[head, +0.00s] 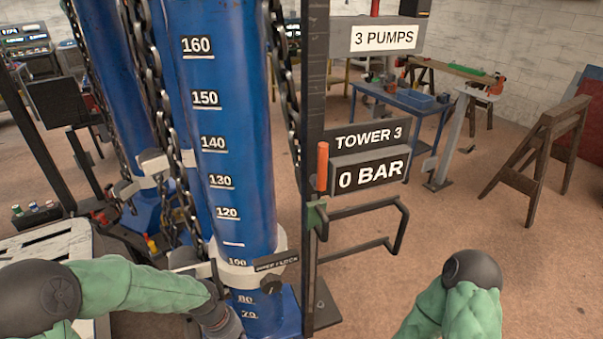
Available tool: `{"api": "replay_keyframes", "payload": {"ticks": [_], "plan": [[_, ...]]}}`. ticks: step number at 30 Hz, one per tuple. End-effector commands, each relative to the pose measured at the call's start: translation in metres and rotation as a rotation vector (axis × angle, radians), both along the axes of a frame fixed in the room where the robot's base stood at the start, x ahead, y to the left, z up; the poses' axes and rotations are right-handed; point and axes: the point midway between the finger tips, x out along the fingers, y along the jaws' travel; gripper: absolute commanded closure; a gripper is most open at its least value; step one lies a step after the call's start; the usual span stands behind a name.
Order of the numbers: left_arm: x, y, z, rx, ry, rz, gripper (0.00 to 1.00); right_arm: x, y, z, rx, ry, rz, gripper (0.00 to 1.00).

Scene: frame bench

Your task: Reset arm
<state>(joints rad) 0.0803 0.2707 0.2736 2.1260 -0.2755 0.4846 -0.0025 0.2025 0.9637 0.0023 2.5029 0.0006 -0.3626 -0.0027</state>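My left arm comes in from the left, in a green sleeve with a dark round joint. It runs along the bottom to a dark wrist part at the foot of the blue tower cylinder (240,150). No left gripper fingers show; the lower end meets the bottom edge of the view. I cannot tell whether that arm touches the cylinder. My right arm shows at the bottom right as a bent green sleeve with a dark joint. Its gripper is outside the view. A white collar (236,272) with a dark label plate (276,263) sits low on the cylinder.
A dark upright post (315,90) carries an orange-red handle (322,167), the "TOWER 3" and "0 BAR" signs (370,176) and a bar bracket (402,228). Chains (284,75) hang beside the cylinder. A blue table (405,98) and wooden trestle (540,155) stand behind. Open floor lies right.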

Motion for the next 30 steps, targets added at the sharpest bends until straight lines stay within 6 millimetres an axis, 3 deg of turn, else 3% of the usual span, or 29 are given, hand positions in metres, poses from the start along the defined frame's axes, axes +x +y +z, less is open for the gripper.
{"api": "replay_keyframes", "payload": {"ticks": [1, 3, 9, 15, 21, 30], "plan": [[-0.008, -0.01, -0.031, -0.025, 0.018, 0.019, 0.73, 0.0, 0.0, -0.01, 0.0, 0.0, 0.0, 0.15], [-0.016, -0.021, -0.061, -0.055, 0.026, 0.052, 0.73, 0.0, 0.0, -0.017, 0.0, 0.001, 0.0, 0.15], [-0.045, -0.048, -0.138, -0.116, 0.043, 0.161, 0.73, 0.0, 0.0, -0.036, 0.0, 0.001, 0.0, 0.15], [-0.082, -0.064, -0.202, -0.135, 0.062, 0.276, 0.73, 0.0, 0.0, -0.054, 0.0, 0.001, 0.0, 0.15], [-0.105, -0.07, -0.234, -0.127, 0.064, 0.35, 0.73, 0.0, 0.0, -0.063, 0.0, 0.001, 0.0, 0.15], [-0.111, -0.07, -0.24, -0.123, 0.063, 0.366, 0.73, 0.0, 0.0, -0.064, 0.0, 0.0, 0.0, 0.15]]}}
